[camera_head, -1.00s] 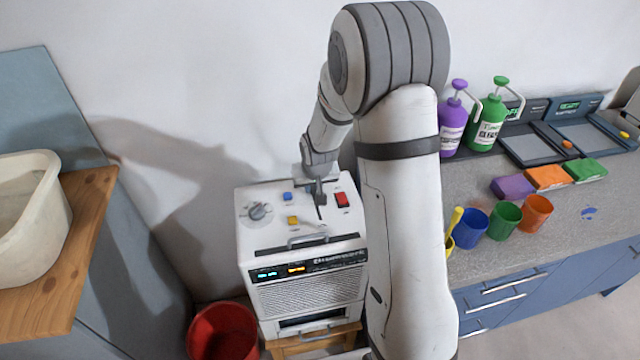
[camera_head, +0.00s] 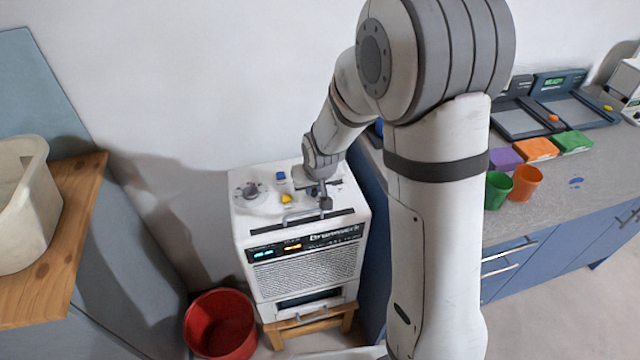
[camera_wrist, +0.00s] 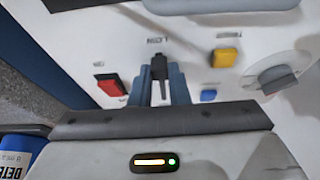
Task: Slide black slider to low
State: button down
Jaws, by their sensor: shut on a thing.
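The black slider (camera_wrist: 159,66) shows in the wrist view as a dark upright knob on the white machine's top panel. My gripper (camera_wrist: 161,80) has its two blue-grey fingers on either side of the knob, shut on it. A small label is just past the knob, too blurred to read surely. In the head view my gripper (camera_head: 323,198) is low over the right part of the white machine (camera_head: 305,270), near its front edge. There my wrist hides most of the slider and its track.
On the panel are a red switch (camera_wrist: 110,85), a yellow button (camera_wrist: 224,57), a blue button (camera_wrist: 208,95) and a grey dial (camera_wrist: 278,78). A red bucket (camera_head: 221,325) stands at the machine's lower left. A counter (camera_head: 555,205) with cups and sponges is at the right.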

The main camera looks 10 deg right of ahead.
jog(key=c, duration=1.4)
grip_release()
jog(key=shift+o, duration=0.2)
jog(key=shift+s, duration=0.1)
jog(key=v, duration=0.7)
jog(key=shift+r, duration=0.4)
jog(key=shift+s, duration=0.1)
jog(key=s+d+r, duration=0.3)
jog(key=s, duration=0.4)
jog(key=s+d+r+m+g+p, duration=0.1)
jog(key=s+d+r, duration=0.2)
jog(key=s, duration=0.3)
jog(key=s+d+r+m+g, duration=0.1)
jog(key=s+d+r, duration=0.2)
jog(key=s, duration=0.4)
jog(key=shift+s+d+r+h, duration=0.3)
jog(key=shift+d+r+h, duration=0.1)
jog(key=shift+d, duration=0.05)
